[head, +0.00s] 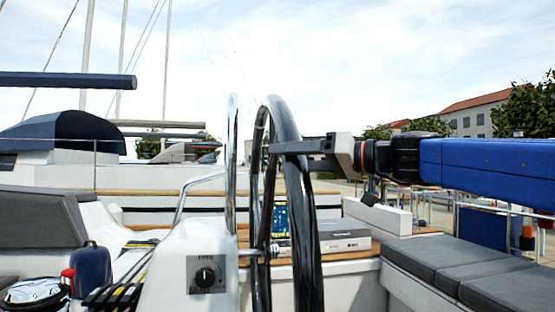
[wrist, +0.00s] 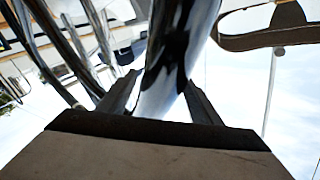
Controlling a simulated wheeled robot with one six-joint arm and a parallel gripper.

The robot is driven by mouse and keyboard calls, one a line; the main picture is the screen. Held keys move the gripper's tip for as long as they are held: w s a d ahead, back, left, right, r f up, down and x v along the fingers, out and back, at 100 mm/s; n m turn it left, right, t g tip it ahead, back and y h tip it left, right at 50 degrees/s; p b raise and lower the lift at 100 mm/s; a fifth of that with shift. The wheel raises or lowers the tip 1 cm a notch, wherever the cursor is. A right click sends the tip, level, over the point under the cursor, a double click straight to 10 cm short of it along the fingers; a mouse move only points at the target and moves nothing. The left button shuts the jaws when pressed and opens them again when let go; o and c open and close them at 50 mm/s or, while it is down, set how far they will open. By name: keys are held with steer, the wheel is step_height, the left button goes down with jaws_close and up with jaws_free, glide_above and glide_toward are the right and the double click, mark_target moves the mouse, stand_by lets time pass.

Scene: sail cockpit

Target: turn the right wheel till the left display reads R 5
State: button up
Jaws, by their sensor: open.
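The wheel (head: 298,205) stands nearly edge-on in the middle of the head view, its dark glossy rim rising above the cockpit. My gripper (head: 275,148) reaches in from the right at the upper part of the rim. In the wrist view, my gripper (wrist: 160,100) is open, with one finger on each side of the shiny rim (wrist: 178,45). I cannot tell whether either finger touches it. A small lit screen (head: 281,220) shows behind the wheel, partly hidden. Its reading is too small to make out, and I cannot tell whether it is the left display.
A metal rail (head: 232,165) stands close left of the wheel. A grey and white box (head: 344,236) sits behind it. Grey cushioned seats (head: 460,268) fill the right side.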

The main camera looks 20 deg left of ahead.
steer(key=shift+w+a, duration=0.2)
steer(key=shift+a, duration=1.5)
steer(key=shift+c, duration=0.7)
